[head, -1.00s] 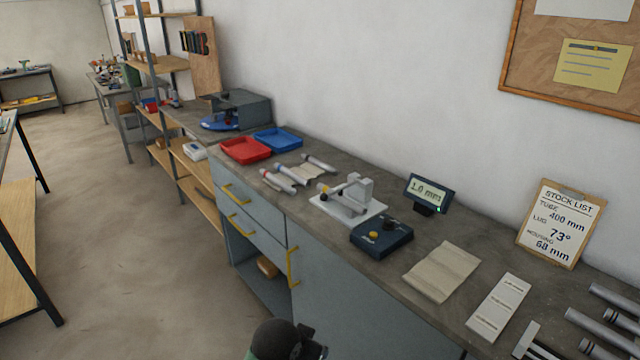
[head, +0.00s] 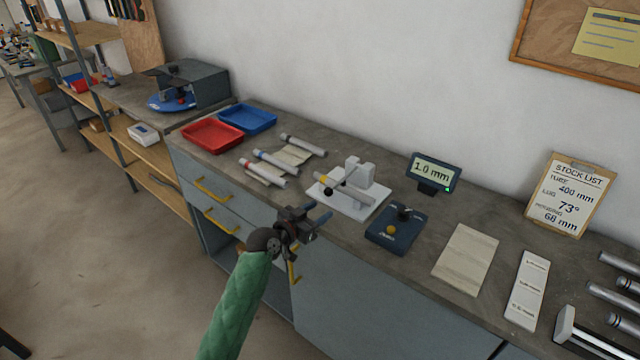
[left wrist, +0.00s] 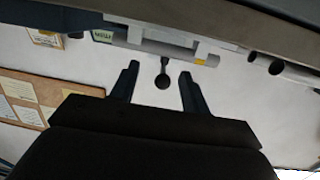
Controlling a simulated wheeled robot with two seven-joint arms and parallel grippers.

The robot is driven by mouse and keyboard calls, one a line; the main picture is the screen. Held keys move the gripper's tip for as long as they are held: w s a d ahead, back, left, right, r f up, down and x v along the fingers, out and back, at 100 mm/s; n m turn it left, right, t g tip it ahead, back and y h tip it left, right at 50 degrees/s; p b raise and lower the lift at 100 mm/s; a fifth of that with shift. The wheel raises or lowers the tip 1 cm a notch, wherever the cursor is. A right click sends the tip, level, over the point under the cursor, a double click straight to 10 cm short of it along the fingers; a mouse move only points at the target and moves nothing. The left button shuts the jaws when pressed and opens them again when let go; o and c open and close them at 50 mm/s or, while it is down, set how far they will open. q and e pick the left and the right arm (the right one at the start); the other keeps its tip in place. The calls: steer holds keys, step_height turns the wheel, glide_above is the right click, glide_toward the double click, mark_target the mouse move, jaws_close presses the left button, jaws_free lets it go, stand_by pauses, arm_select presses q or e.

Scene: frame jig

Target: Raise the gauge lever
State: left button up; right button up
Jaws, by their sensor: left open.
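The gauge (head: 357,204) has a white base and a grey upright on the bench, with a grey tube lying across it. Its lever ends in a black ball knob (head: 328,192) at the gauge's front left, and the lever looks low. The display (head: 433,173) behind it reads 1.0 mm. My left gripper (head: 318,222) is open and empty, in front of the bench edge and short of the gauge. In the left wrist view the knob (left wrist: 163,82) appears between the two open fingers (left wrist: 160,80), apart from both. My right gripper is not seen.
A dark blue box with a yellow button (head: 396,228) stands right of the gauge. Several loose tubes (head: 269,162) lie to its left, by red (head: 212,135) and blue (head: 247,118) trays. A beige mat (head: 465,259) and a white strip (head: 528,290) lie further right.

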mark_target(327, 193)
arm_select(q)
steer(key=shift+w+a+r+m+t, duration=0.15)
steer(key=shift+r+t, duration=0.2)
steer(key=shift+r, duration=0.25)
steer(key=shift+w+a+r+m+t, duration=0.15)
steer(key=shift+r+t, duration=0.2)
steer(key=shift+r, duration=0.2)
steer(key=shift+d+r+m, duration=0.1)
steer(key=shift+r+m, duration=0.2)
steer(key=shift+w+d+p, duration=0.15)
steer(key=shift+w+p, duration=0.2)
steer(key=shift+w, duration=0.2)
steer(key=p+x, duration=0.2)
steer(key=x, duration=0.3)
steer(key=shift+w+d, duration=0.25)
steer(key=shift+w, duration=0.05)
steer(key=shift+w+d+p, duration=0.3)
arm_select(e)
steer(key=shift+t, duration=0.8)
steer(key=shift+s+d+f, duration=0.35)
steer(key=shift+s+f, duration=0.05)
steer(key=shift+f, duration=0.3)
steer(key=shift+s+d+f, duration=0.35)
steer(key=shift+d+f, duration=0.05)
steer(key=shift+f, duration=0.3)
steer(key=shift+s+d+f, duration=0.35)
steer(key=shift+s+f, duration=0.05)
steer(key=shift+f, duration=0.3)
